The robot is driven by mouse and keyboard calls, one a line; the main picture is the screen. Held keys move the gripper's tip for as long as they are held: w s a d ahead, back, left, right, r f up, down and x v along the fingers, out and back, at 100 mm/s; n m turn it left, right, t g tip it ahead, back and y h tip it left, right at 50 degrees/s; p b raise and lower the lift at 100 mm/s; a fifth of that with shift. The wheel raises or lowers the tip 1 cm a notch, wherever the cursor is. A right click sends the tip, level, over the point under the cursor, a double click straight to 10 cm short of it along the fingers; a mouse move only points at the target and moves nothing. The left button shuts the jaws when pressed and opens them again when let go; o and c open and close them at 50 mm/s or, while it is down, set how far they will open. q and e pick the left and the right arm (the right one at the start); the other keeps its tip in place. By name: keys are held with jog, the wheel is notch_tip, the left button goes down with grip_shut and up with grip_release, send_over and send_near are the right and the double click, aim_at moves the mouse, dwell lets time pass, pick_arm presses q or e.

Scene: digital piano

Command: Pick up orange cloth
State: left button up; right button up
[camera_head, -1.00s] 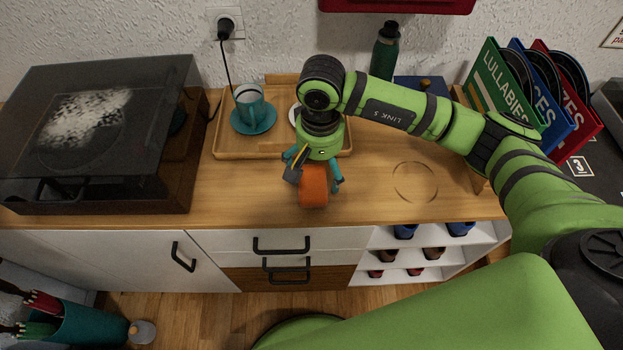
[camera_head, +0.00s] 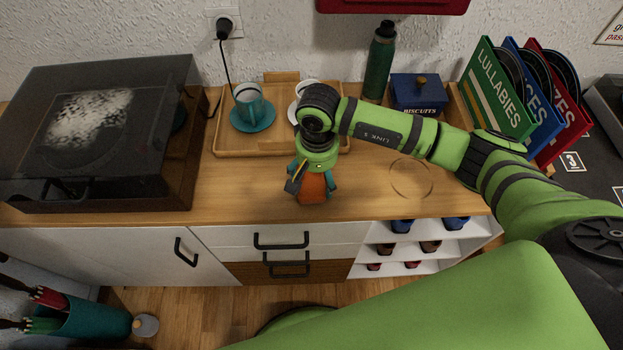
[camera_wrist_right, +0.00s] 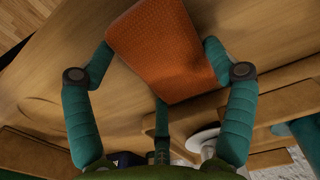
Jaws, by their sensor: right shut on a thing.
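The orange cloth (camera_head: 313,189) is a small block-like folded piece with a woven texture, near the front edge of the wooden cabinet top (camera_head: 235,190). My right gripper (camera_head: 313,181) points down over it, with its teal fingers shut on the cloth's two sides. In the right wrist view the cloth (camera_wrist_right: 165,50) sits between the two fingertips (camera_wrist_right: 158,52). I cannot tell whether the cloth still touches the cabinet top. My left gripper is not in view.
Behind the gripper is a wooden tray (camera_head: 225,149) with a teal cup (camera_head: 249,101) on a saucer and a white cup. A turntable (camera_head: 100,130) stands at left. A green bottle (camera_head: 379,62), a blue biscuit box (camera_head: 416,95) and record sleeves (camera_head: 498,90) stand at right.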

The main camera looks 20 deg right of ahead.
aim_at(316, 176)
jog(key=shift+r+b, duration=0.3)
jog(key=shift+r, duration=0.2)
notch_tip(316, 176, up, 3)
jog(key=shift+f+b, duration=0.1)
jog(key=shift+b, duration=0.5)
jog(key=shift+s+d+r+b, duration=0.5)
jog(key=shift+s+d+r, duration=0.7)
jog(key=shift+d, duration=0.4)
jog(key=shift+s+d+r+b, duration=0.55)
jog(key=shift+s+d+r, duration=0.65)
jog(key=shift+d, duration=0.35)
jog(key=shift+s+d+r+b, duration=0.5)
jog(key=shift+s+d+r, duration=0.65)
jog(key=shift+d, duration=0.45)
